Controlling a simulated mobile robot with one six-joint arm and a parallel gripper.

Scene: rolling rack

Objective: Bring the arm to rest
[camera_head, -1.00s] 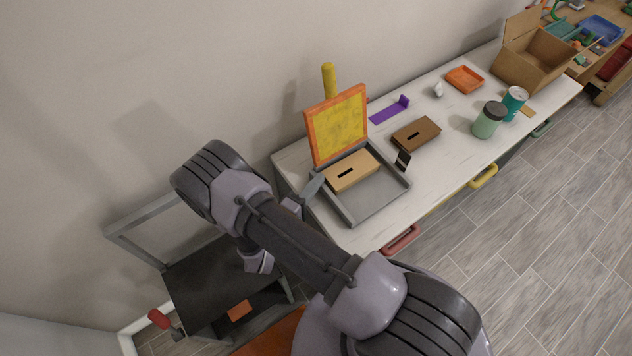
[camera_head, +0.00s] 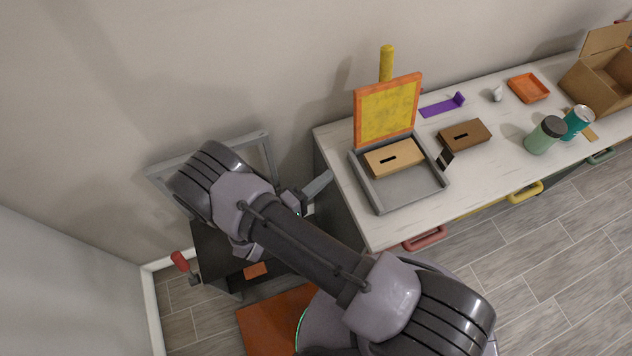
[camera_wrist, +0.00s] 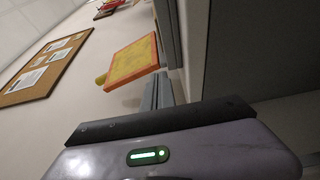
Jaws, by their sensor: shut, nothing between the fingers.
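My arm reaches out from the bottom of the head view and folds back at the elbow. My gripper (camera_head: 324,180) shows partly behind the forearm, beside the left end of the white table (camera_head: 400,220). Its grey fingers are together and hold nothing. In the wrist view the gripper's fingers (camera_wrist: 157,93) stand close together above the wrist housing with its green light. The rest of the wrist is partly hidden by the arm in the head view.
A dark cart (camera_head: 215,255) with a grey frame stands below and behind my arm. On the table are a grey tray (camera_head: 408,188), an orange-framed yellow panel (camera_head: 388,110), a brown box (camera_head: 465,134) and a green cup (camera_head: 545,135). Open floor lies at right.

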